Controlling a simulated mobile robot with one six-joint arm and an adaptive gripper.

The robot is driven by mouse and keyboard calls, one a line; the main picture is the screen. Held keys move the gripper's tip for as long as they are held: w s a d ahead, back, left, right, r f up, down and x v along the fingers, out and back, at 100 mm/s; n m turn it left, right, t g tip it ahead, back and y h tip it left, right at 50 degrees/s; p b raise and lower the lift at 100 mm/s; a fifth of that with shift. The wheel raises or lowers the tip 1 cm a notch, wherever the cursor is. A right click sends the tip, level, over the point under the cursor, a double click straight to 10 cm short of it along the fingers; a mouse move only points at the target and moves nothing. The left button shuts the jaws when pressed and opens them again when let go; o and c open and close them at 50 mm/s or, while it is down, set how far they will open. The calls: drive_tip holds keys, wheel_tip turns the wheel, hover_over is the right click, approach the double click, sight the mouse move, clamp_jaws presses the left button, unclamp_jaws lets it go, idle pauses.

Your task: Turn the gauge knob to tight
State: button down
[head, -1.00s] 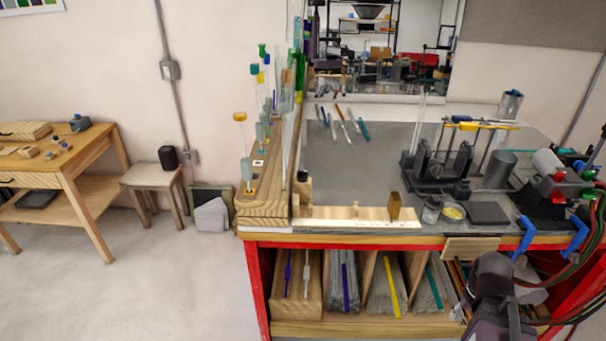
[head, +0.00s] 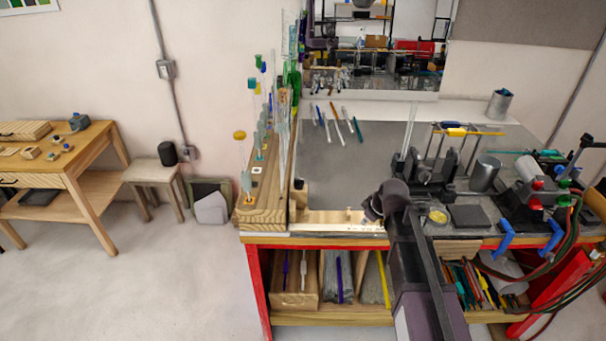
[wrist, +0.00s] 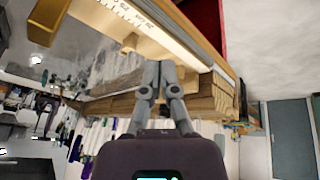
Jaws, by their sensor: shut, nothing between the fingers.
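The gauge is a pale wooden strip (head: 325,217) with small printed marks along the bench's front edge. A small wooden peg (head: 348,213) stands on it. A wooden block with a dark top (head: 299,188) stands at its left end. I cannot tell for certain which part is the knob, or its setting. My gripper (head: 369,217) is over the right part of the strip, hiding its right end. In the wrist view my gripper (wrist: 160,66) has its fingers together, empty, near the marked strip (wrist: 145,20); contact is unclear.
Glass rods stand in a wooden rack (head: 262,208) on the bench's left. Several coloured tools (head: 338,122) lie at the back. A dark clamp fixture (head: 432,172) and a metal cup (head: 485,173) stand right of my arm. The grey middle surface is clear.

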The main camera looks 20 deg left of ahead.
sight(301, 185)
drive_tip(key=a+r+n+y+p, duration=0.1)
drive_tip(key=a+r+n+p, duration=0.1)
drive_tip(key=a, duration=0.6)
drive_tip(key=w+a+r+n+y+p, duration=0.1)
drive_tip(key=a+r+n+p, duration=0.2)
drive_tip(key=a, duration=0.6)
wheel_tip(301, 185, up, 3)
drive_tip(key=shift+w+a+r+n+t, duration=0.1)
drive_tip(key=shift+w+a+n+t, duration=0.2)
drive_tip(key=shift+n, duration=0.7)
drive_tip(key=shift+w+a+f+b, duration=1.1)
drive_tip(key=shift+a+f+b, duration=0.05)
drive_tip(key=shift+f+b, duration=0.2)
drive_tip(key=shift+w+a+f+b, duration=1.05)
drive_tip(key=shift+a+f+b, duration=0.05)
drive_tip(key=shift+f+b, duration=0.2)
drive_tip(key=shift+w+a+f+b, duration=1.1)
drive_tip(key=shift+a+f+b, duration=0.05)
drive_tip(key=shift+f+b, duration=0.2)
drive_tip(key=shift+w+d+n+g+y, duration=0.15)
drive_tip(key=shift+n+g+y, duration=0.15)
drive_tip(key=shift+n, duration=0.2)
drive_tip(key=shift+w+d+n+g+y, duration=0.1)
drive_tip(key=shift+n+g+y, duration=0.15)
drive_tip(key=shift+n, duration=0.25)
